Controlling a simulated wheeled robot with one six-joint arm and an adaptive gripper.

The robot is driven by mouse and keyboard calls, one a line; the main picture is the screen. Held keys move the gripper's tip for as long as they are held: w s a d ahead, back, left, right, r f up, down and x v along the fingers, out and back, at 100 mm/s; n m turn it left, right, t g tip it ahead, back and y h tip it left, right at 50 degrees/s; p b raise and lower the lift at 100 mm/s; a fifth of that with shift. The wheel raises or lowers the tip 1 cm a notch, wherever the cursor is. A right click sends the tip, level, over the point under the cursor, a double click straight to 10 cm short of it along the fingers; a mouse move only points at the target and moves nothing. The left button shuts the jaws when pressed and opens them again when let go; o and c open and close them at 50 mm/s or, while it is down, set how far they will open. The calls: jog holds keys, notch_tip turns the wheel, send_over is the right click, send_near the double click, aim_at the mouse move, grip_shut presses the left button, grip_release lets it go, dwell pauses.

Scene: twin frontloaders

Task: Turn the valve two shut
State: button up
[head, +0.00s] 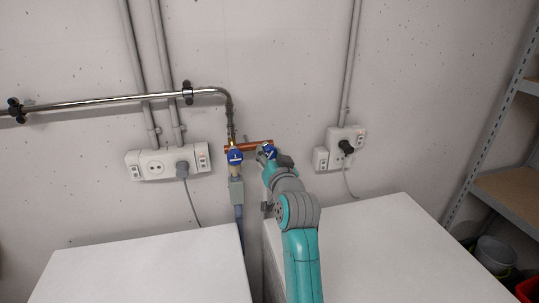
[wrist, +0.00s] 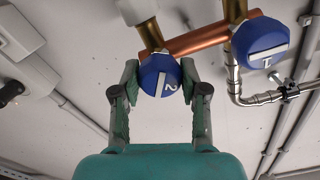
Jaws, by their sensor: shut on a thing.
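The valve two knob (wrist: 161,77) is a blue round cap with a white stripe and the number 2, on a brass fitting at the end of a copper pipe (wrist: 196,39). In the wrist view my gripper (wrist: 160,65) has one finger on each side of the knob and is shut on it. In the head view the knob (head: 270,151) shows at the end of my arm, its lower part hidden by my gripper. A second blue knob, valve one (wrist: 262,42), has a 1 and a white stripe. It also shows in the head view (head: 235,157), left of my gripper.
Two white machine tops (head: 150,265) stand below, with a gap and a grey hose (head: 239,215) between them. Sockets with plugs sit on the wall left (head: 155,168) and right (head: 334,152). A metal shelf (head: 510,190) stands at the far right.

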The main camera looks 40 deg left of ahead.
jog(key=m, duration=0.5)
jog(key=shift+m, duration=0.3)
jog(key=m, duration=0.5)
jog(key=shift+m, duration=0.3)
jog(key=o, duration=1.1)
jog(key=shift+o, duration=0.2)
jog(key=v, duration=1.2)
jog(key=shift+w, duration=0.1)
